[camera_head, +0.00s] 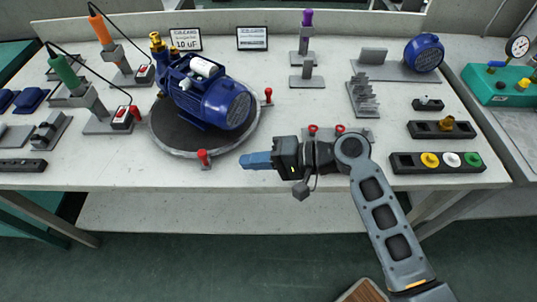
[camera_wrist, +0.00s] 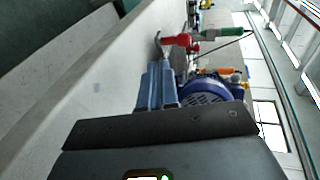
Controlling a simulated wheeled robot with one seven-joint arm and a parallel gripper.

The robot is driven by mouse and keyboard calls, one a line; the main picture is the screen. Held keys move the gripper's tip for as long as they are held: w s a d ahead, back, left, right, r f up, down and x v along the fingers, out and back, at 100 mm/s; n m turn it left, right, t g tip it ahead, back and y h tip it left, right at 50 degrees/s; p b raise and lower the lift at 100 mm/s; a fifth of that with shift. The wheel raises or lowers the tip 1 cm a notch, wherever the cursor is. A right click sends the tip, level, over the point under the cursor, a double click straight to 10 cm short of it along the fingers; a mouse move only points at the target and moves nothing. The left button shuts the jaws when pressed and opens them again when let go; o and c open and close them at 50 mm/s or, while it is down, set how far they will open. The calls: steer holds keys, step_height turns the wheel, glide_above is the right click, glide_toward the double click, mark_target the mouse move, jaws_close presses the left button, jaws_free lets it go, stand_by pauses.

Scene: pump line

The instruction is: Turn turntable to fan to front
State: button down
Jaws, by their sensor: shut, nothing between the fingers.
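The round grey turntable (camera_head: 184,139) sits on the white bench, with red knobs at its rim. One knob (camera_head: 204,157) is at the front, another (camera_head: 268,94) at the right. The blue pump motor (camera_head: 205,92) stands on it; its slotted fan end (camera_head: 237,109) points right and somewhat forward. It also shows in the wrist view (camera_wrist: 205,92). My gripper (camera_head: 245,160), with blue fingers (camera_wrist: 157,87), is shut and empty, right of the front knob and apart from it. In the wrist view, red knobs (camera_wrist: 180,40) show beyond the fingertips.
Stands with an orange-handled tool (camera_head: 101,30) and a green-handled tool (camera_head: 65,72) are left of the turntable. A stand with a purple top (camera_head: 307,20) is behind. A rack with coloured caps (camera_head: 437,162) lies right. The bench front by my gripper is clear.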

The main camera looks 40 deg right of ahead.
mark_target(208, 162)
steer(key=x, duration=0.4)
steer(key=r+p+x, duration=0.1)
steer(key=x, duration=0.2)
steer(key=shift+w+a, duration=0.15)
steer(key=shift+a, duration=0.1)
steer(key=shift+a, duration=0.1)
